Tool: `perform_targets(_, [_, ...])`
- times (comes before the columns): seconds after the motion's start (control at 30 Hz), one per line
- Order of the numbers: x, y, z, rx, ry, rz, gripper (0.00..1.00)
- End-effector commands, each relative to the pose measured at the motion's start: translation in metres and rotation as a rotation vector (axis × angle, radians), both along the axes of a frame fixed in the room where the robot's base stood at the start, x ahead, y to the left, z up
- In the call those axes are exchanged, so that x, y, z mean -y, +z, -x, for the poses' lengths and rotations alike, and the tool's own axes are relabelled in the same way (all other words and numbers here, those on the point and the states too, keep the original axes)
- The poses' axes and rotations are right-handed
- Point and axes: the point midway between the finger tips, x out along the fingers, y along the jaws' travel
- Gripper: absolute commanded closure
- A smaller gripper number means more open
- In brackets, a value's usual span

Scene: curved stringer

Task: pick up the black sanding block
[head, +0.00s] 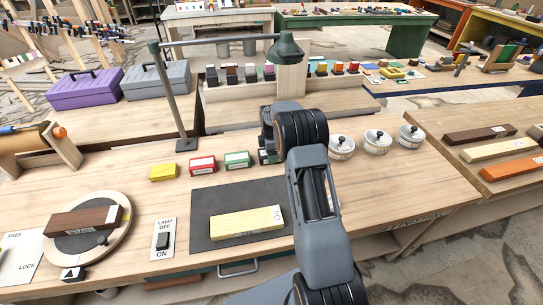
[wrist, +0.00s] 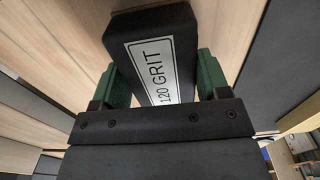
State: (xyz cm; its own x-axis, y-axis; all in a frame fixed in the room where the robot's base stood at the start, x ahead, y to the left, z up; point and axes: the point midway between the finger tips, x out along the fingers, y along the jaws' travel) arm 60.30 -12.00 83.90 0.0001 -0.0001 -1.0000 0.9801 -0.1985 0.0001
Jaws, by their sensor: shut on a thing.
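The black sanding block (wrist: 150,50) has a white "120 GRIT" label and lies between the two green fingers of my gripper (wrist: 160,78) in the wrist view. My gripper is shut on it, with a finger against each long side. In the head view, a bit of the black block (head: 265,157) shows at the right end of the row of blocks, beside the green one. My arm hides the rest of it. I cannot tell whether it touches the bench.
Yellow (head: 163,172), red (head: 202,165) and green (head: 237,160) blocks stand in a row to the left. A dark mat (head: 205,213) with a pale wood piece (head: 245,223) lies in front. A lamp (head: 287,47) arches overhead; white lidded pots (head: 377,142) stand right.

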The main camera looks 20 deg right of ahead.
Motion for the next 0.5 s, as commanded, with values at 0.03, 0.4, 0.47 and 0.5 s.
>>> perform_targets(0.03, [0.0000,0.0000,0.0000,0.000,0.000,0.000,0.46])
perform_targets(0.4, [0.0001,0.0009,-0.0002,0.001,0.000,0.000,0.59])
perform_targets(0.47, [0.0002,0.0022,-0.0003,0.001,0.000,0.000,0.59])
perform_targets(0.5, [0.0002,0.0039,-0.0004,0.002,0.000,0.000,0.59])
